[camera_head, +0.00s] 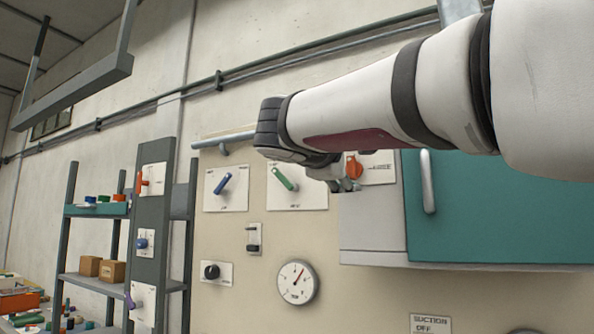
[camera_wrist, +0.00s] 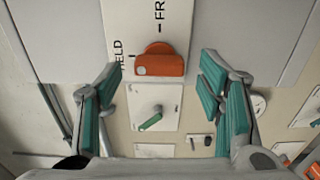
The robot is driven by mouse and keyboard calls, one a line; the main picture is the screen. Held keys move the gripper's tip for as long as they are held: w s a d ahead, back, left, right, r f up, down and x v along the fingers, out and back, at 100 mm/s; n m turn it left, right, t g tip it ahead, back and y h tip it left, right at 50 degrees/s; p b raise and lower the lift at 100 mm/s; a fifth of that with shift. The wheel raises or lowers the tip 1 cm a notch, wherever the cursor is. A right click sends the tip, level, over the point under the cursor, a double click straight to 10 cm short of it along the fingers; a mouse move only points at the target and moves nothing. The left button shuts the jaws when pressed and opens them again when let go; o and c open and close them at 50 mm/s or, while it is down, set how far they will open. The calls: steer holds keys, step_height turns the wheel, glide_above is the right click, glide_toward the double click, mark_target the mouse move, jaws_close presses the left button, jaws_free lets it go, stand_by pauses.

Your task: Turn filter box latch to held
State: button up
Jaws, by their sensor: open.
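The orange latch (camera_wrist: 160,64) sits on a white plate (camera_wrist: 178,22) marked HELD on its left and FR, cut off by the frame, above it in the wrist view. Which mark the latch points at I cannot tell. In the head view the orange latch (camera_head: 354,167) shows just right of my gripper (camera_head: 345,184), partly covered by my arm's end. In the wrist view my gripper (camera_wrist: 161,72) is open, one teal-padded finger on each side of the latch, with a clear gap on both sides. I see no contact.
A green-handled switch (camera_head: 284,179) and a blue-handled switch (camera_head: 223,184) are on the panel left of the latch. A round gauge (camera_head: 298,282) is below. A teal door (camera_head: 500,215) with a pale upright handle (camera_head: 428,182) stands to the right. A shelf rack (camera_head: 104,281) is at left.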

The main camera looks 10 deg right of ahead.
steer(key=v, duration=1)
steer(key=s+d+f+m+g+y, duration=0.25)
steer(key=s+f, duration=0.25)
steer(key=f, duration=0.5)
steer(key=s+d+f+m+g+y, duration=0.2)
steer(key=s+d+f+g, duration=0.15)
steer(key=f, duration=0.65)
steer(key=s+d+f+m+g+y, duration=0.2)
steer(key=s+d+f, duration=0.25)
steer(key=f, duration=0.55)
steer(key=s+a+f+m+g+y, duration=0.1)
steer(key=s+a+f+m+y, duration=0.2)
steer(key=s+f, duration=0.5)
step_height(320, 180, down, 3)
steer(key=shift+s+a+f+m+y, duration=0.1)
steer(key=shift+s+a+m+y, duration=0.2)
steer(key=shift+m+y, duration=0.35)
steer(key=shift+w, duration=0.1)
